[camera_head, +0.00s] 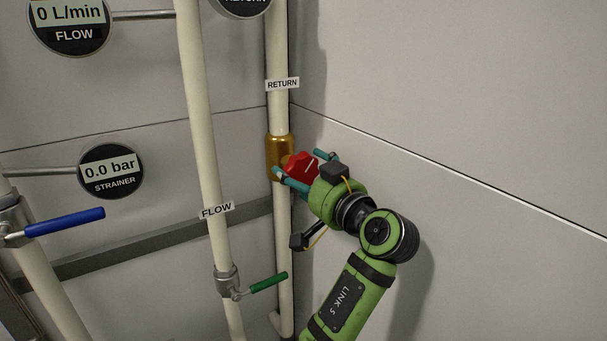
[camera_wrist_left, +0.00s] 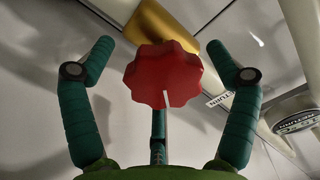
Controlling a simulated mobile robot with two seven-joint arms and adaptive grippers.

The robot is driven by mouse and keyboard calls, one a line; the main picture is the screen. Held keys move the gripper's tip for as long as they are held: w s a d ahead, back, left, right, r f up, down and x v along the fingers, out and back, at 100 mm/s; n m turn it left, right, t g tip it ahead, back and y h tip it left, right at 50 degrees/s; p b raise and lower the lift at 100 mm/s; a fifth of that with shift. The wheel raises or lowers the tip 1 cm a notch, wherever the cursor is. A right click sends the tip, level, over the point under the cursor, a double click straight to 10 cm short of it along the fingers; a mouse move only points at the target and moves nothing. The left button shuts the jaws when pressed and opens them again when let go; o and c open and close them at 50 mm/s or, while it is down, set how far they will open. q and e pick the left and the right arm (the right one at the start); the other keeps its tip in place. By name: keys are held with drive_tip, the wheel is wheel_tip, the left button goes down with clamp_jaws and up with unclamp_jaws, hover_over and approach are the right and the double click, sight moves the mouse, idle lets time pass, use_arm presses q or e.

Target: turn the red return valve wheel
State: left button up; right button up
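The red return valve wheel (camera_head: 303,166) is a small lobed knob on the brass valve body (camera_head: 279,152) of the pipe labelled RETURN. In the left wrist view the wheel (camera_wrist_left: 164,76) is in the middle, with a white line pointing down, and the brass body (camera_wrist_left: 157,30) is behind it. My left gripper (camera_head: 298,162) is at the wheel, with teal fingers on either side of it. In the left wrist view the two side fingers stand apart from the wheel with gaps; whether the lower middle finger touches it I cannot tell. My right gripper is not in view.
The FLOW pipe (camera_head: 203,150) runs just left of the return pipe, with a green lever (camera_head: 269,282) low on it. A blue lever (camera_head: 64,222) and the strainer gauge (camera_head: 111,171) are further left. A bare wall (camera_head: 470,110) is at right.

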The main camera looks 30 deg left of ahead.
use_arm(q)
drive_tip(key=shift+r, duration=0.1)
drive_tip(key=v, duration=0.7)
drive_tip(key=shift+s+d, duration=0.2)
